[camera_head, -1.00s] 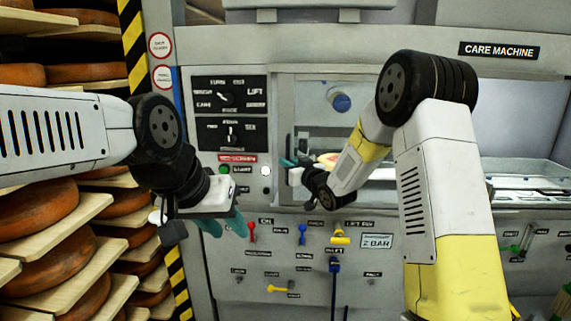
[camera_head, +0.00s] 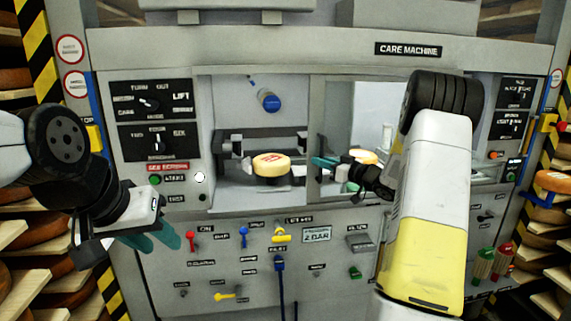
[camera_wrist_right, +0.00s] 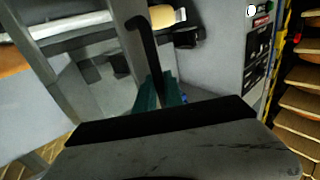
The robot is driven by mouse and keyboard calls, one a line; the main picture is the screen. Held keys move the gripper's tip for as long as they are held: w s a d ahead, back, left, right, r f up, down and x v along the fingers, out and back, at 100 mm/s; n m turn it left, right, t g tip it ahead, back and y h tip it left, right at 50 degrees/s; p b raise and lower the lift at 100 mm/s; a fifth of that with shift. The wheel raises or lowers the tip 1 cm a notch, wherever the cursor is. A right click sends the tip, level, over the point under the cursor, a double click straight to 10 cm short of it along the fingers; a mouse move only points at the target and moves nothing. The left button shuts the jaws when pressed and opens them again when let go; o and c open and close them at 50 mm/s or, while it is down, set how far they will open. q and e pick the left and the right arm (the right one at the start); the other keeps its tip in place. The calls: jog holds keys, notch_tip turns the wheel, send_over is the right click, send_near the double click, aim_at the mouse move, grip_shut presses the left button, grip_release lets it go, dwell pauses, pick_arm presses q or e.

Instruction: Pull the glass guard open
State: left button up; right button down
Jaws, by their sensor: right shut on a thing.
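The glass guard (camera_head: 317,115) is a clear pane in a grey frame on the machine's front. It stands over the right part of the window, and the left part is uncovered. My right gripper (camera_head: 324,163) is at the guard's left edge. In the right wrist view its teal fingers (camera_wrist_right: 160,98) are shut on a black hooked handle (camera_wrist_right: 148,50), whose lower part they hide. My left gripper (camera_head: 155,241) hangs empty in front of the machine's lower left panel; its finger gap is unclear.
A yellow cheese wheel (camera_head: 271,164) sits in the uncovered opening, below a blue knob (camera_head: 268,100). Levers, including a red one (camera_head: 192,240), line the lower panel. Shelves of cheese wheels (camera_head: 14,240) stand at the left.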

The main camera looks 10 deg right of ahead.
jog(key=d, duration=0.6)
jog(key=c, duration=1.7)
grip_release()
jog(key=v, duration=0.7)
jog(key=shift+s+d, duration=0.2)
jog(key=shift+s, duration=0.15)
jog(key=shift+r, duration=0.1)
